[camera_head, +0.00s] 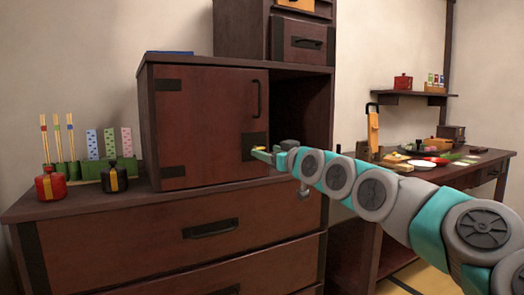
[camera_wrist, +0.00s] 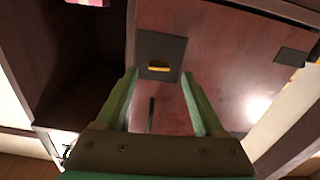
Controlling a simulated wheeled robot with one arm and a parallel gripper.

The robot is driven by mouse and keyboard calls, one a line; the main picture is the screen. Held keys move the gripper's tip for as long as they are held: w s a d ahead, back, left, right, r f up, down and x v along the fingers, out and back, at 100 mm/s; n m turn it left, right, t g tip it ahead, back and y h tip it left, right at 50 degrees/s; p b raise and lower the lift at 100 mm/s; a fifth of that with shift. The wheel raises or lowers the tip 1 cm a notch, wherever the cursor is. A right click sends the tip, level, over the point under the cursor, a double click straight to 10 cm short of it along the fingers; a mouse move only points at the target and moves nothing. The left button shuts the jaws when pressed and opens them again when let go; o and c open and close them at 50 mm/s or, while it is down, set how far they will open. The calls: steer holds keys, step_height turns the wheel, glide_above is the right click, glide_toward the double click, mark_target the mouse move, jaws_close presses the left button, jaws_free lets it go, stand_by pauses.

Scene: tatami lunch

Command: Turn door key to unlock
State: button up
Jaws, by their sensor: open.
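A yellow key (camera_wrist: 158,67) sits in a dark square lock plate (camera_wrist: 162,48) on the cabinet door. In the head view the plate (camera_head: 254,140) is low on the door's right side, and the door (camera_head: 205,120) is shut. My gripper (camera_wrist: 160,76) is open in the wrist view, one finger on each side of the line to the key, with nothing between them. The fingertips look just short of the plate; I cannot tell whether they touch it. In the head view my gripper (camera_head: 262,154) is at the plate's lower edge and partly covers the key area.
A dark vertical handle (camera_head: 256,98) is above the plate. An open compartment (camera_head: 300,110) lies right of the door. A red jar (camera_head: 50,185) and a black jar (camera_head: 114,176) stand on the chest top at left. A low table with dishes (camera_head: 437,161) is at right.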

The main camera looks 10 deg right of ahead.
mark_target(258, 148)
steer(key=shift+x, duration=2.05)
jaws_close()
